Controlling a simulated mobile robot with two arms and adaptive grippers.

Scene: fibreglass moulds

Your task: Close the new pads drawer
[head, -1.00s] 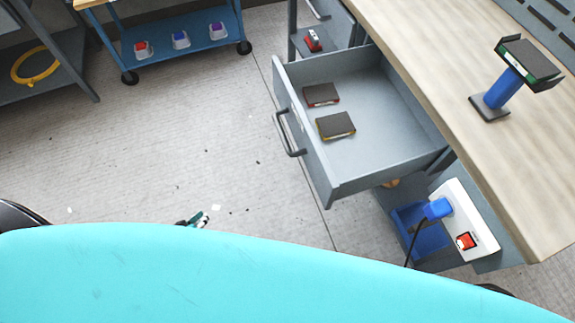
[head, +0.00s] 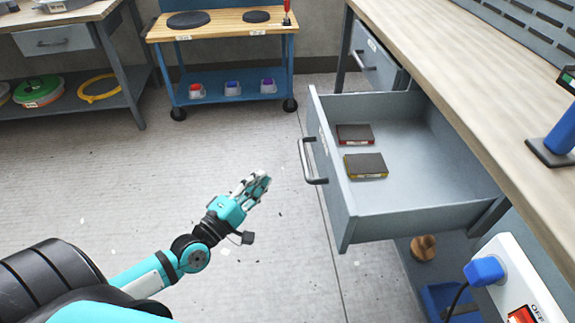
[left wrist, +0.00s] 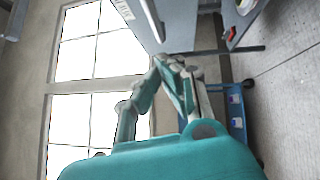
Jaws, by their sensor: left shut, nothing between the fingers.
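The pulled-out grey drawer (head: 410,218) stands open from the workbench in the head view. Two dark pads lie inside it, one with a red edge (head: 355,134) and one with a yellow edge (head: 365,165). The drawer's bar handle (head: 309,162) is on its front, facing left. My left gripper (head: 262,182) is shut and empty, to the left of the handle and apart from it. It also shows in the left wrist view (left wrist: 170,68). My right gripper is in neither view.
Another grey drawer (head: 375,60) sits farther back under the wooden bench top (head: 440,60). A power strip (head: 510,280) with a blue plug hangs at lower right. A blue cart (head: 228,90) stands at the back. Open floor lies left of the drawer.

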